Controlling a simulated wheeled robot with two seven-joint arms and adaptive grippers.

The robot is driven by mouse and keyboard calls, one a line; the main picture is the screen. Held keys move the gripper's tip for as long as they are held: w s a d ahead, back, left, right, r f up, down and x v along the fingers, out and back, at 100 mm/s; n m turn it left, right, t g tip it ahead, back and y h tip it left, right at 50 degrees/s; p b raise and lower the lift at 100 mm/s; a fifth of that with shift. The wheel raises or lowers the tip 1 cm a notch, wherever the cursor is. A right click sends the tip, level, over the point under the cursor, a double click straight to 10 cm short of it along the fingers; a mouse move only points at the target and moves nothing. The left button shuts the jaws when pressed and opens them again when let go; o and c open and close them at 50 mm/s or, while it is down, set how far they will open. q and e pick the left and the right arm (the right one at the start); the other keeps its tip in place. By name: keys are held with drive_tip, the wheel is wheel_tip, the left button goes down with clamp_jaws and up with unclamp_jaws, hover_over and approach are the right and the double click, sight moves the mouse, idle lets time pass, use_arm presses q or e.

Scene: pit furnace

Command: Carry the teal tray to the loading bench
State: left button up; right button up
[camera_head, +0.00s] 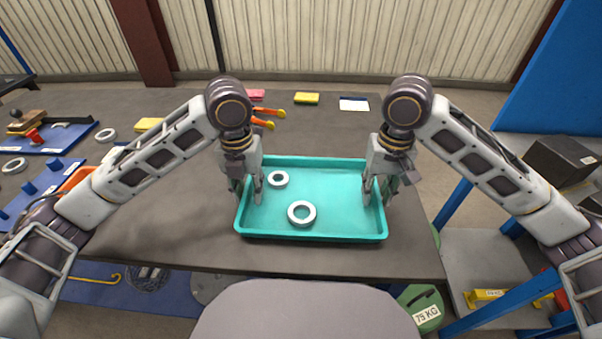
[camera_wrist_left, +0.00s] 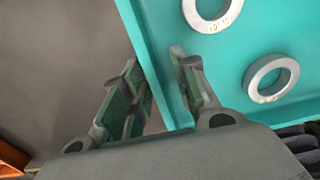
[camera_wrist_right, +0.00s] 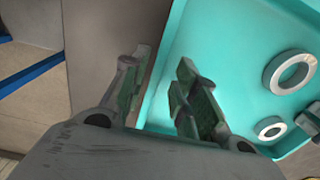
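The teal tray (camera_head: 335,215) rests on the dark table (camera_head: 160,225) in front of me, with two pale rings lying in it, one nearer (camera_head: 301,214) and one farther (camera_head: 278,179). My left gripper (camera_head: 248,193) is open at the tray's left wall, one finger outside and one inside. My right gripper (camera_head: 377,193) is open at the right wall in the same way. The right wrist view shows its fingers apart on either side of the rim (camera_wrist_right: 160,75). I cannot make out a loading bench for certain.
A yellow-green block (camera_head: 306,98), a white-and-blue card (camera_head: 354,104) and orange-handled pliers (camera_head: 268,113) lie behind the tray. Blue boards with parts (camera_head: 45,140) are at the left. A blue-framed stand (camera_head: 480,250) is at the right. A green 75 KG weight (camera_head: 422,308) stands below the near edge.

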use_arm(q)
drive_tip(key=shift+a, duration=0.15)
use_arm(e)
drive_tip(key=shift+d, duration=0.15)
use_arm(q)
drive_tip(key=shift+r, duration=0.1)
drive_tip(key=shift+w+r, duration=0.1)
drive_tip(key=shift+r, duration=0.45)
wheel_tip(320, 180, up, 11)
drive_tip(key=shift+f, duration=0.15)
idle(0.8)
use_arm(e)
drive_tip(key=shift+w+r, duration=0.1)
idle(0.4)
wheel_tip(320, 180, up, 12)
idle(1.5)
idle(0.6)
